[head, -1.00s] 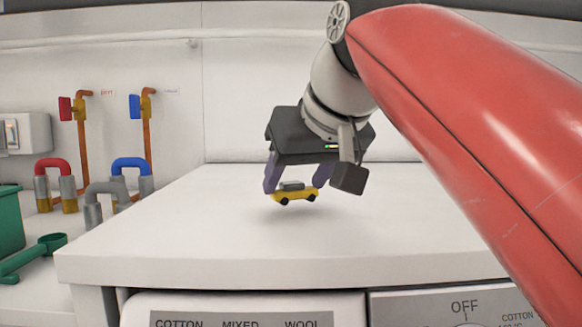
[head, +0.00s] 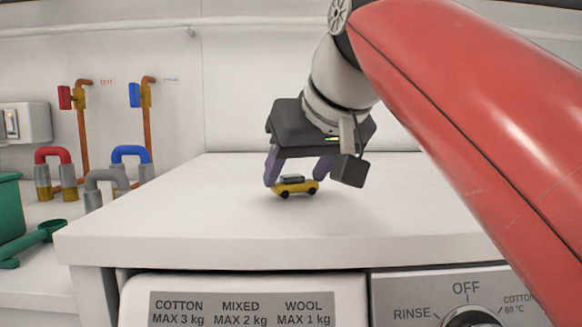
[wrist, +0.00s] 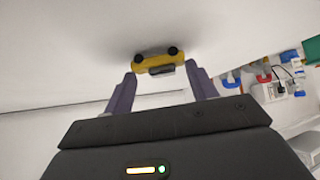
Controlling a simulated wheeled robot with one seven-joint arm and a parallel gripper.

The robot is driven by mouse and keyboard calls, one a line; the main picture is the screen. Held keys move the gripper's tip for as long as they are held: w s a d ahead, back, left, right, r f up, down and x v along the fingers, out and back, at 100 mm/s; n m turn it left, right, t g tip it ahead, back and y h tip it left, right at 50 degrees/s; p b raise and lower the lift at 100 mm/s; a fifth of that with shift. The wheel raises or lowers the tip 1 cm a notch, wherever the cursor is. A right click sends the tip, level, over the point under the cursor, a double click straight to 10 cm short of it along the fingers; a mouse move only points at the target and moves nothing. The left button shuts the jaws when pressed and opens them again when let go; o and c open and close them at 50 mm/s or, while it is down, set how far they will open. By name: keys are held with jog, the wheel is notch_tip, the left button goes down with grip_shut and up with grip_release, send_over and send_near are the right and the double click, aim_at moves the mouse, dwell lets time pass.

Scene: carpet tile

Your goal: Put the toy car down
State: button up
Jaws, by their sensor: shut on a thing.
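The yellow toy car (head: 296,188) with a grey top is between the purple fingers of my gripper (head: 295,180), upright, at the white worktop (head: 170,225). Its wheels look at or very near the surface; I cannot tell whether they touch. In the wrist view the toy car (wrist: 158,62) lies between the two fingertips of my gripper (wrist: 158,75), beside the white surface. My gripper is shut on the toy car.
A washing machine panel (head: 245,305) with a dial sits below the worktop's front edge. At the left are pipes with red (head: 65,97) and blue (head: 134,95) valves and a green container (head: 10,208). The worktop around the car is clear.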

jog(key=shift+f, duration=0.25)
jog(key=o, duration=1.1)
jog(key=shift+r, duration=0.1)
